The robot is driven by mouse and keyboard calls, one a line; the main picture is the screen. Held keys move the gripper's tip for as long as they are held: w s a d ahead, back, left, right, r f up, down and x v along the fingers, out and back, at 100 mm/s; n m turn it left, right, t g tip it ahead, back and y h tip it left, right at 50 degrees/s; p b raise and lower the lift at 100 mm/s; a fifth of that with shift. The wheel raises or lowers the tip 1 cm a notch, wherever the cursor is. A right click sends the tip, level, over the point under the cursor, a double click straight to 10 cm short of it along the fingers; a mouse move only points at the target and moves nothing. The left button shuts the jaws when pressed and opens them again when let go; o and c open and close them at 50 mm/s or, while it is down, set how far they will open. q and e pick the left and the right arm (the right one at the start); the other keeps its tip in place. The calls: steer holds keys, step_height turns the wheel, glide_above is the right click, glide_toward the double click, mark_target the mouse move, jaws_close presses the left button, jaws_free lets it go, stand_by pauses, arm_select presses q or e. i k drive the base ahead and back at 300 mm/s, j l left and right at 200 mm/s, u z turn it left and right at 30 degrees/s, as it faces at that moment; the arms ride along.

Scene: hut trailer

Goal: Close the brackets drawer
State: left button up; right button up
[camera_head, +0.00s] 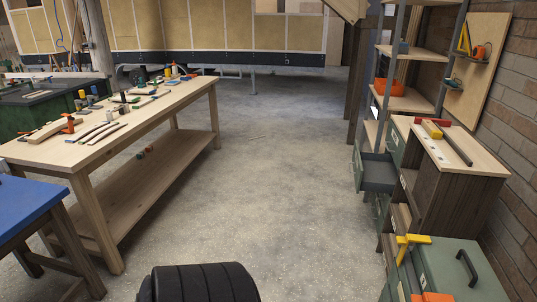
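A drawer (358,169) with a grey-green front stands pulled out from the left side of a wooden cabinet (465,198) at the right. Its dark inside shows from above, and I cannot make out anything in it. More green drawer fronts (380,208) show below it, seen at a steep angle. I cannot read any label, so I cannot tell which drawer is for brackets.
A long wooden workbench (160,105) with tools stands at the left, beside a blue-topped table (22,205). A green toolbox (455,272) with a yellow clamp stands before the cabinet. A shelf rack (412,100) stands behind it. The middle concrete floor (270,180) is clear.

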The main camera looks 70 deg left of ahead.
mark_target(375, 172)
steer(key=i+j+u, duration=0.25)
steer(key=j+u, duration=0.2)
steer(key=i+j+u, duration=0.3)
steer(key=j+u, duration=0.15)
steer(key=i+j+u, duration=0.25)
steer(key=u, duration=0.2)
steer(key=i+j, duration=0.2)
steer(key=i, duration=0.25)
steer(key=i+j, duration=0.2)
steer(key=i, duration=0.2)
